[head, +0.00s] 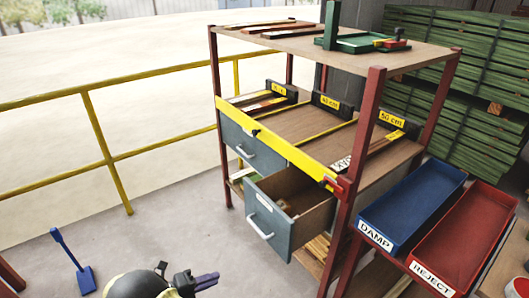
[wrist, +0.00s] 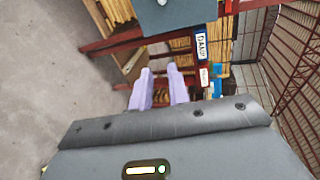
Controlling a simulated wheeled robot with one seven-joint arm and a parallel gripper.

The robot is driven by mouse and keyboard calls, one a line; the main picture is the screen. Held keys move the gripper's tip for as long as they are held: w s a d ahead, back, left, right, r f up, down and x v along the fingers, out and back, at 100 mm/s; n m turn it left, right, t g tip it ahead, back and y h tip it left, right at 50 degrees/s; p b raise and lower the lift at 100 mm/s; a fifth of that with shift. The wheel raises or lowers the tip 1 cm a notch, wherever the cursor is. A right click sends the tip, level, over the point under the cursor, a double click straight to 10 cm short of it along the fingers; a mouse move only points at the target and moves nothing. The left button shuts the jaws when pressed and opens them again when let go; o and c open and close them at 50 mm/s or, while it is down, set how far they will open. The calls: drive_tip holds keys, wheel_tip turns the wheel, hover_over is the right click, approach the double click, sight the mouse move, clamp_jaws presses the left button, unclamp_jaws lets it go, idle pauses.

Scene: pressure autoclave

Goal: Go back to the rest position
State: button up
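My gripper (head: 208,281) is low at the bottom of the head view, over the grey floor in front of the shelf rack. In the wrist view its two pale purple fingers (wrist: 160,78) stand apart with a gap between them. Nothing is held between them. In the head view the fingers point to the right, clear of the rack, and part of the arm is cut off by the frame's bottom edge.
The rack (head: 345,205) has an open grey drawer (head: 275,226) sticking out, with a shut drawer (head: 252,150) above it. A blue DAMP tray (head: 412,207) and a red REJECT tray (head: 466,237) stand at right. A yellow railing (head: 103,140) and blue shovel (head: 86,281) are at left.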

drive_tip(key=d+r+m+g+y, duration=0.3)
drive_tip(key=d+r+m+g, duration=0.1)
drive_tip(key=d+m, duration=0.5)
drive_tip(key=d+r+m+g+y, duration=0.2)
drive_tip(key=d+r+m+g, duration=0.25)
drive_tip(key=d+m, duration=0.35)
drive_tip(key=s+d+r+m+t+y, duration=0.1)
drive_tip(key=s+d+r+m+y, duration=0.2)
drive_tip(key=d+m, duration=0.35)
drive_tip(key=s+d+r+m+t+y, duration=0.1)
drive_tip(key=s+d+r+m+y, duration=0.15)
drive_tip(key=m, duration=0.75)
drive_tip(key=s+d+r+m+t+y, duration=0.1)
drive_tip(key=s+d+r+m+y, duration=0.2)
drive_tip(key=d+m, duration=0.4)
wheel_tip(320, 180, up, 14)
drive_tip(key=a+m+p, duration=0.1)
drive_tip(key=p, duration=1.2)
drive_tip(key=shift+a+r+h, duration=0.2)
drive_tip(key=shift+a+h, duration=0.05)
drive_tip(key=shift+h, duration=0.2)
drive_tip(key=shift+w, duration=0.15)
